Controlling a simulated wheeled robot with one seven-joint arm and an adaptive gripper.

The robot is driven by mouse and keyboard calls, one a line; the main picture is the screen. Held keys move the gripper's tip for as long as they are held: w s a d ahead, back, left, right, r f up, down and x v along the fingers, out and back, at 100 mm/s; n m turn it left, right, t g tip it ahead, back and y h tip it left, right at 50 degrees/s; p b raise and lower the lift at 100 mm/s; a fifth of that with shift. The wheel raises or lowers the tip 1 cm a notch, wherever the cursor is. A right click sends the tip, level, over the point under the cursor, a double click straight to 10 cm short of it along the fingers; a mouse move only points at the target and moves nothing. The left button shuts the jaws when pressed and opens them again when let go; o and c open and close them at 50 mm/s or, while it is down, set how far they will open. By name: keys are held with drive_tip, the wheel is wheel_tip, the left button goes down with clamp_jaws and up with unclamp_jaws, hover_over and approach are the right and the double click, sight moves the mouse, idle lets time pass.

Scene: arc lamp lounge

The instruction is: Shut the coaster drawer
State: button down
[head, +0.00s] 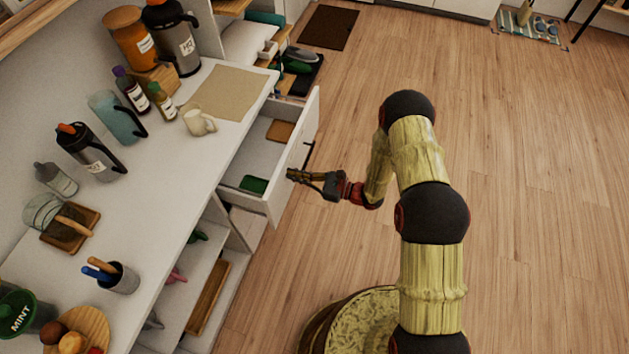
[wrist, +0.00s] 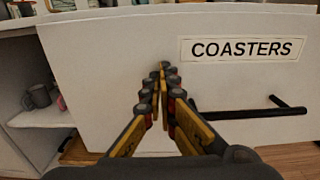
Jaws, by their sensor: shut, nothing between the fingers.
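The coaster drawer (head: 238,164) is white and stands pulled out from the counter in the head view. A green coaster (head: 253,184) and a brown coaster (head: 280,131) lie inside it. In the wrist view its front (wrist: 120,60) carries a "COASTERS" label (wrist: 242,49) and a black bar handle (wrist: 250,113). My gripper (head: 291,174) is shut and empty, with its fingertips at the drawer front's outer face, left of the handle in the wrist view (wrist: 163,70). I cannot tell whether the tips touch the front.
The counter (head: 155,200) holds bottles, flasks, a cream mug (head: 197,120) and a tan mat (head: 232,92). Open shelves (head: 185,275) lie below, beside the drawer. A dark mat (head: 328,27) lies on the floor at the back. The wooden floor right of my arm is clear.

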drive_tip(key=b+x, duration=0.2)
drive_tip(key=x, duration=1.6)
drive_tip(key=p+v, duration=0.2)
drive_tip(key=v, duration=1.2)
drive_tip(key=shift+s+d, duration=0.1)
drive_tip(key=shift+d, duration=0.1)
drive_tip(key=shift+f, duration=0.15)
